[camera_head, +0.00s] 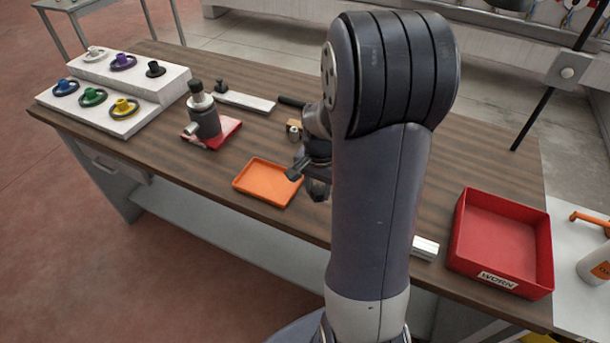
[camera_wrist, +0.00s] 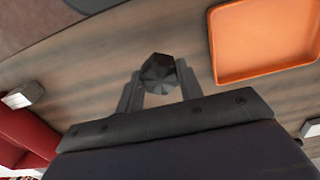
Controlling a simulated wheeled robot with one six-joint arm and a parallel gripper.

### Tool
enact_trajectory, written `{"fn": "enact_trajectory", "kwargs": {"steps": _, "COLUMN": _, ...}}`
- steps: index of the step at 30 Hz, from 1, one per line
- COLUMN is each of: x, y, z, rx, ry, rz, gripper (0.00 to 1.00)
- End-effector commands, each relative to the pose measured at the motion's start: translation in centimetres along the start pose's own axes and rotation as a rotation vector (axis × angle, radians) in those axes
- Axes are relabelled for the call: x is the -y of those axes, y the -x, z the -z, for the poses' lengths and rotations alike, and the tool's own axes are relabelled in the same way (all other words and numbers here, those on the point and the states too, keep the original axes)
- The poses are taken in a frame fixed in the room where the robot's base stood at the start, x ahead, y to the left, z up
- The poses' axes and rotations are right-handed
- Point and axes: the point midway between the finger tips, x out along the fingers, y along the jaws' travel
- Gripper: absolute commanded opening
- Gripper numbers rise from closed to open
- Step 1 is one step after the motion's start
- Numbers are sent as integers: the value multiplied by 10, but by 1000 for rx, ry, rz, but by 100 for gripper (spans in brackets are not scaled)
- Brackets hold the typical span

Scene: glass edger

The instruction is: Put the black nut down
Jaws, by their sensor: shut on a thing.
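My gripper (camera_head: 306,180) hangs over the wooden table, just right of the orange tray, in the head view. It also shows in the wrist view (camera_wrist: 157,80), its two fingers shut on the black nut (camera_wrist: 158,70), a dark faceted piece. The wood lies behind the nut; I cannot tell how high it is held or whether it touches the table. In the head view the nut is hard to make out among the dark gripper parts. The orange tray (camera_head: 268,183) is empty and also shows at upper right in the wrist view (camera_wrist: 265,42).
A red bin (camera_head: 503,243) marked WORN stands at the right, with a white block (camera_head: 425,248) left of it. A grey fixture (camera_head: 204,115) on a red mat (camera_head: 226,131) and a white stepped rack (camera_head: 150,77) with coloured knobs stand left. My arm hides part of the table.

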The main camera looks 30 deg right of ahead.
Motion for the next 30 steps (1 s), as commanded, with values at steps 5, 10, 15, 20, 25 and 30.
{"fn": "enact_trajectory", "kwargs": {"steps": 5, "x": 0, "y": -17, "z": 0, "rx": 1, "ry": 0, "rz": -1, "gripper": 8}}
{"fn": "enact_trajectory", "kwargs": {"steps": 10, "x": 0, "y": -38, "z": 0, "rx": 3, "ry": 0, "rz": -2, "gripper": 8}}
{"fn": "enact_trajectory", "kwargs": {"steps": 15, "x": 0, "y": -53, "z": 0, "rx": 0, "ry": -1, "rz": 0, "gripper": 8}}
{"fn": "enact_trajectory", "kwargs": {"steps": 20, "x": 0, "y": -54, "z": 0, "rx": -2, "ry": -1, "rz": 1, "gripper": 8}}
{"fn": "enact_trajectory", "kwargs": {"steps": 25, "x": 0, "y": -56, "z": 0, "rx": -1, "ry": -1, "rz": 1, "gripper": 8}}
{"fn": "enact_trajectory", "kwargs": {"steps": 30, "x": 0, "y": -57, "z": 0, "rx": -1, "ry": -1, "rz": 1, "gripper": 43}}
